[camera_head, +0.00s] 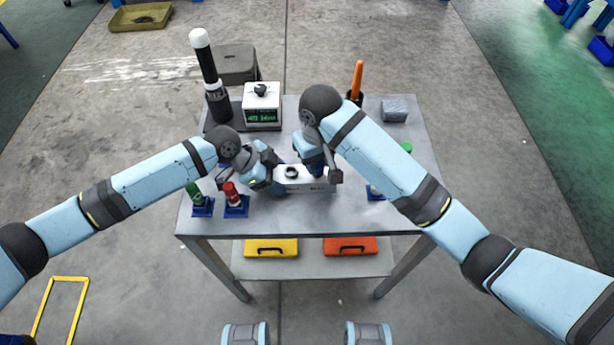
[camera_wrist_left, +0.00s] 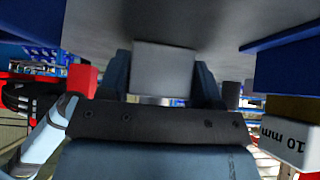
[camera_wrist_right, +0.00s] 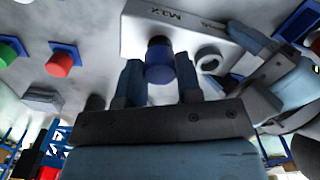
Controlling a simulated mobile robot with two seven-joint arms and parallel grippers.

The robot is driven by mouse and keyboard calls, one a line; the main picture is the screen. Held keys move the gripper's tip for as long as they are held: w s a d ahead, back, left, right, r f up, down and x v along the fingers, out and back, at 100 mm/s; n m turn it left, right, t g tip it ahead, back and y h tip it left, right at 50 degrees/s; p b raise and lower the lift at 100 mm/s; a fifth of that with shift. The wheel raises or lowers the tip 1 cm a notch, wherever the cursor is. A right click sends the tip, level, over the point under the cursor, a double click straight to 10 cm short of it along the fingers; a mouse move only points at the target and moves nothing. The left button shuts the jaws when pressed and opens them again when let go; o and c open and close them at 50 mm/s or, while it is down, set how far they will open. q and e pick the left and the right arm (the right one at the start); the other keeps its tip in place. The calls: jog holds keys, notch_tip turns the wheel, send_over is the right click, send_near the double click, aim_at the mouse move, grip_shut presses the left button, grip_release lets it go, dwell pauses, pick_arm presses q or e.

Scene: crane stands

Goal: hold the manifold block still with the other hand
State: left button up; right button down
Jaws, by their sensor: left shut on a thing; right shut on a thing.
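The manifold block (camera_head: 290,186) is a white block with a dark ring port, lying near the middle of the grey table. It also shows in the right wrist view (camera_wrist_right: 185,35), with a ring port (camera_wrist_right: 208,60) on its face. My left gripper (camera_head: 276,176) is shut on the block's left end; in the left wrist view that end (camera_wrist_left: 163,70) sits between the fingers. My right gripper (camera_wrist_right: 152,85) is shut on a blue plug (camera_wrist_right: 160,62) at the block. Whether the plug sits inside a port cannot be told.
Blue stands with a green piece (camera_head: 194,192) and a red piece (camera_head: 231,192) are at the table's left front. A white display box (camera_head: 262,105), a tall black cylinder (camera_head: 207,70), an orange-handled tool (camera_head: 356,80) and a grey block (camera_head: 395,110) are at the back.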

pick_arm(q)
jog(key=shift+r, duration=0.1)
pick_arm(e)
jog(key=shift+r+n, duration=0.1)
jog(key=shift+n, duration=0.2)
jog(key=n, duration=0.4)
jog(key=shift+r, duration=1.95)
pick_arm(q)
jog(key=o, duration=1.2)
jog(key=shift+a, duration=0.1)
jog(key=v, duration=1.2)
pick_arm(e)
jog(key=shift+s, duration=0.1)
